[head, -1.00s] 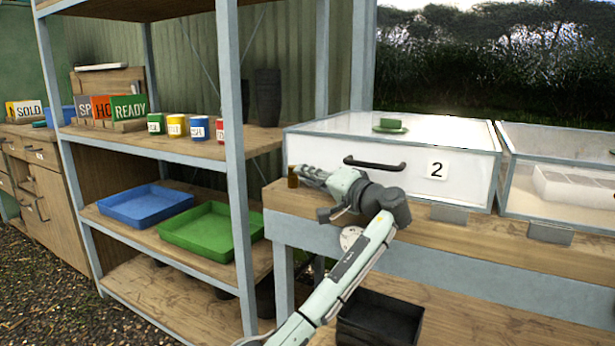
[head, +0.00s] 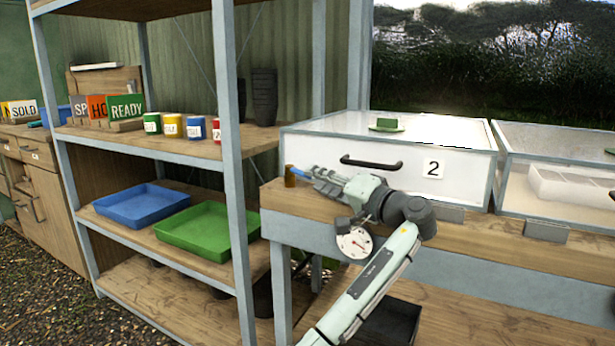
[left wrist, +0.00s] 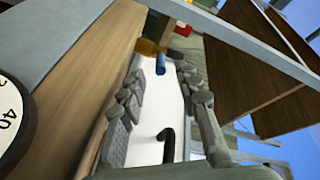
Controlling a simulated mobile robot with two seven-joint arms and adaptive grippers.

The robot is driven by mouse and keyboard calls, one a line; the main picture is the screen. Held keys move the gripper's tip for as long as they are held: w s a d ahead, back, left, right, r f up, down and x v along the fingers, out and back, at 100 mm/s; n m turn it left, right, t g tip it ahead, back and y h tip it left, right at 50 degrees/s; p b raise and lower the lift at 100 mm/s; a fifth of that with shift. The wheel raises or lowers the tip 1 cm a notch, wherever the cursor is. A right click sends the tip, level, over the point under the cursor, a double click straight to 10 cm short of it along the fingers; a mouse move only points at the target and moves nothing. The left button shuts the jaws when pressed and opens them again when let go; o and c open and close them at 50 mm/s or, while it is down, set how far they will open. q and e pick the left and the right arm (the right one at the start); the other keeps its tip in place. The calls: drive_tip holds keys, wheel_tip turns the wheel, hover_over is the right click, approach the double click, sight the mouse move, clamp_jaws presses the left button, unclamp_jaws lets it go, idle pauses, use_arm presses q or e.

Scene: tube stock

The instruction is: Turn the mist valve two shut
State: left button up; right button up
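Mist valve two shows as a small brass body (head: 290,177) with a blue lever (head: 297,171) at the left end of the bench, by the front left corner of the box marked 2. In the left wrist view the brass body (left wrist: 150,48) is beyond the fingertips, and the blue lever (left wrist: 160,64) points back toward the gap between them. My left gripper (head: 307,174) reaches in from the right along the box front. It is open, with its fingers (left wrist: 161,72) either side of the lever's line; I cannot tell whether they touch it. My right gripper is out of view.
The white box marked 2 (head: 400,173), with a black handle (head: 371,162), stands close behind my gripper. A shelf post (head: 232,150) rises to the left. A round gauge (head: 354,243) shows below my wrist. The wooden bench edge (head: 480,236) runs right.

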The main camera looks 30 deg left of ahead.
use_arm(q)
drive_tip(key=v, duration=0.6)
drive_tip(key=shift+d, duration=0.3)
drive_tip(key=shift+c, duration=0.6)
